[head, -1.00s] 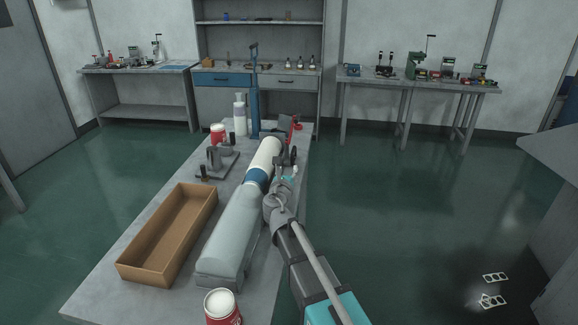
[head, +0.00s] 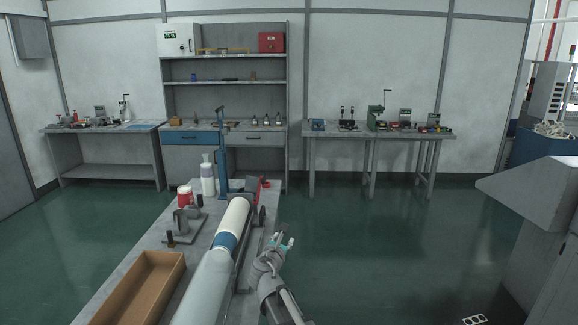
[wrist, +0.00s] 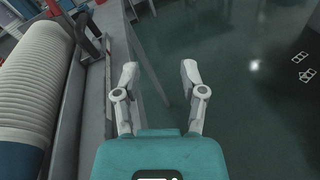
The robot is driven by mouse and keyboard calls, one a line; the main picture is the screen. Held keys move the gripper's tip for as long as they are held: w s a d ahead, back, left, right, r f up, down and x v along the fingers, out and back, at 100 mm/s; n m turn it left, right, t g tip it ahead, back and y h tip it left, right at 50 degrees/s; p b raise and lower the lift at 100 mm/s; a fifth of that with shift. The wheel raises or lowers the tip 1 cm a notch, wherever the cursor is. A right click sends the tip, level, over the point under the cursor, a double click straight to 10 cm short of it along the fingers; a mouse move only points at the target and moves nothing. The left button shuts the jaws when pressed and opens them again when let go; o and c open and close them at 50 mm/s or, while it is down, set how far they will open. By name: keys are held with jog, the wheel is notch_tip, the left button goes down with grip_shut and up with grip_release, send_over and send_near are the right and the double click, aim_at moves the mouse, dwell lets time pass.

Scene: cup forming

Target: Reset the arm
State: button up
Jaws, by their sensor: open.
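My gripper (head: 284,243) is just off the right edge of the workbench (head: 262,232) in the head view. In the wrist view its two fingers (wrist: 158,82) are spread apart with nothing between them. Behind and below them are the green floor and a table leg. My arm reaches up from the bottom of the head view beside the bench.
A brown box (head: 148,275), a red can (head: 185,197) and white bottles (head: 208,178) stand on the bench.

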jog(key=s+d+f+m+g+h+p, duration=0.1)
jog(key=s+d+f+m+g+p, duration=0.25)
jog(key=d+m, duration=0.5)
jog(key=s+d+f+m+g+h+b, duration=0.1)
jog(key=s+d+f+m+g, duration=0.2)
jog(key=s+d+m+g, duration=0.4)
jog(key=s+d+f+m+g+y+p, duration=0.1)
jog(key=s+d+m+g+y, duration=0.1)
jog(key=s+m, duration=0.5)
jog(key=s+d+f+m+g+y+p, duration=0.2)
jog(key=s+m+g+y, duration=0.1)
jog(key=s+m, duration=0.4)
jog(key=shift+s+d+m+y, duration=0.15)
jog(key=shift+s+m+y, duration=0.05)
jog(key=shift+m+y, duration=0.3)
jog(key=shift+g, duration=0.25)
